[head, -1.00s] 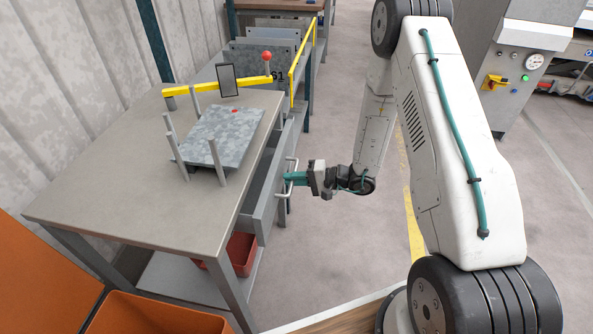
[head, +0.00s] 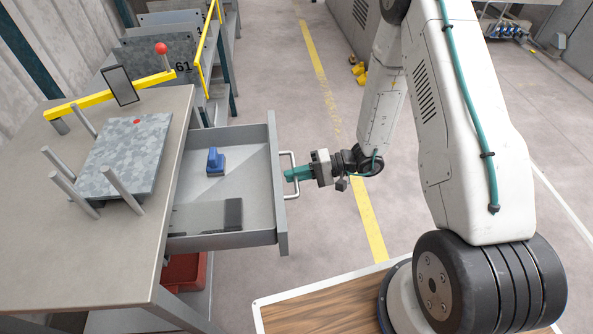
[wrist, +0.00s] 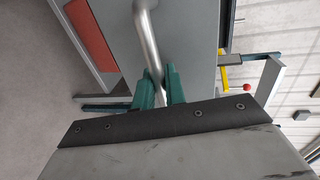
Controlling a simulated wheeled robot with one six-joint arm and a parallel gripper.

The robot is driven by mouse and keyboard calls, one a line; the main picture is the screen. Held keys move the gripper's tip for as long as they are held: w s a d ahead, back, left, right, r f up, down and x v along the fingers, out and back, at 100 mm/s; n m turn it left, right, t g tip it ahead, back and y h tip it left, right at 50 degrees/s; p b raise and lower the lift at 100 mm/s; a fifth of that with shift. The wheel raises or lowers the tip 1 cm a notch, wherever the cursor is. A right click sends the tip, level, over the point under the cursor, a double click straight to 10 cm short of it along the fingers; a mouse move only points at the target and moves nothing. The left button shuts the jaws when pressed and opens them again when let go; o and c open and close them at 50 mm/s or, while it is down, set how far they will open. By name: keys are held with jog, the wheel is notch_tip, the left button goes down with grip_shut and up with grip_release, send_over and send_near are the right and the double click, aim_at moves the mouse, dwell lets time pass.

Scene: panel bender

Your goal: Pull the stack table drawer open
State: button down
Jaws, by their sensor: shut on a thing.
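The stack table drawer (head: 270,238) stands pulled well out of the grey stack table (head: 75,235) in the head view, with its inside showing. A blue object (head: 215,160) and a flat dark grey piece (head: 232,213) lie in it. My gripper (head: 290,174) is at the drawer's front, its teal fingers shut on the bar handle (head: 292,194). In the wrist view the handle (wrist: 148,35) runs between the two teal fingertips (wrist: 158,85), with the drawer front (wrist: 190,45) behind it.
On the table top are a metal sheet stack (head: 122,155) between upright posts and a yellow bar with a red ball (head: 161,48). A red bin (head: 185,271) sits below the drawer.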

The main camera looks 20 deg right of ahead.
jog(key=shift+s+d, duration=0.15)
jog(key=c, duration=1.5)
grip_release()
jog(key=shift+c, duration=0.2)
jog(key=shift+d, duration=0.15)
jog(key=v, duration=0.7)
jog(key=shift+d, duration=0.25)
